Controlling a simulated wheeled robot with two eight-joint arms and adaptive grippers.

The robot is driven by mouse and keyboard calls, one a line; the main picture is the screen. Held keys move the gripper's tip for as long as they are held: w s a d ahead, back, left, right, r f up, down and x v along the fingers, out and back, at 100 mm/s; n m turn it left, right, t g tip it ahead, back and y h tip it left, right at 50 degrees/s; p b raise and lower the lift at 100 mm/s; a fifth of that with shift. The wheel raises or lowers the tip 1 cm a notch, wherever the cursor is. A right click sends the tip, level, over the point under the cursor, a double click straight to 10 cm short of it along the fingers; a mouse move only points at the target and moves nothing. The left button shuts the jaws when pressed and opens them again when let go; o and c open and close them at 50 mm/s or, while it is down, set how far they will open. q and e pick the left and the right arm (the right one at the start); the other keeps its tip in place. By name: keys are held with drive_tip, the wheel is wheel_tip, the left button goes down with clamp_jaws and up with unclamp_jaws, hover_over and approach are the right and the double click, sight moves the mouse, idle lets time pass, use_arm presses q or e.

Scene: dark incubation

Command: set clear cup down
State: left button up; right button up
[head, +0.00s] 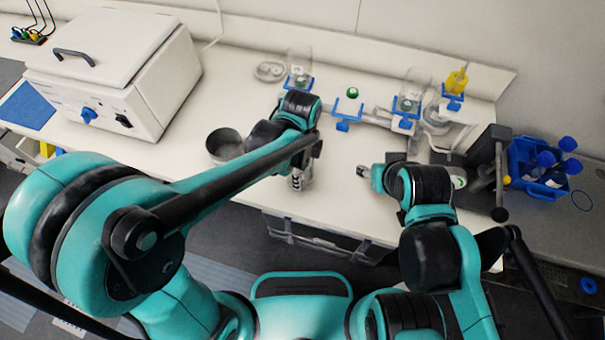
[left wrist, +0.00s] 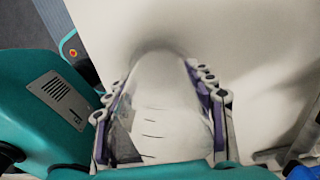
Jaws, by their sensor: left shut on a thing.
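The clear cup (left wrist: 160,105), see-through with dark graduation lines, lies between the purple-padded fingers of my left gripper (left wrist: 162,110), which is shut on it. A soft shadow lies on the white surface around its far end; I cannot tell whether it touches the table. In the head view my left gripper (head: 301,178) is over the front part of the white table (head: 250,190), and the cup is mostly hidden by the arm. My right gripper (head: 364,172) is further right, low over the table and pointing left; its fingers are too small to read.
A dark metal pot (head: 224,144) stands left of my left gripper. A white lidded box (head: 110,75) fills the back left. Blue-clamped glassware (head: 345,122) stands at the back. A blue rack (head: 535,170) with blue-capped bottles is at the right. The table's front edge is close.

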use_arm(q)
drive_tip(key=shift+d+f+b, duration=0.1)
drive_tip(key=shift+f+b, duration=0.2)
drive_tip(key=shift+f, duration=0.6)
drive_tip(key=shift+w+d, duration=0.15)
drive_tip(key=shift+a+r, duration=0.1)
drive_tip(key=shift+a, duration=0.2)
drive_tip(key=o, duration=1.2)
use_arm(e)
drive_tip(key=shift+w+d+f, duration=0.2)
drive_tip(key=shift+d+f, duration=0.15)
drive_tip(key=shift+f, duration=0.4)
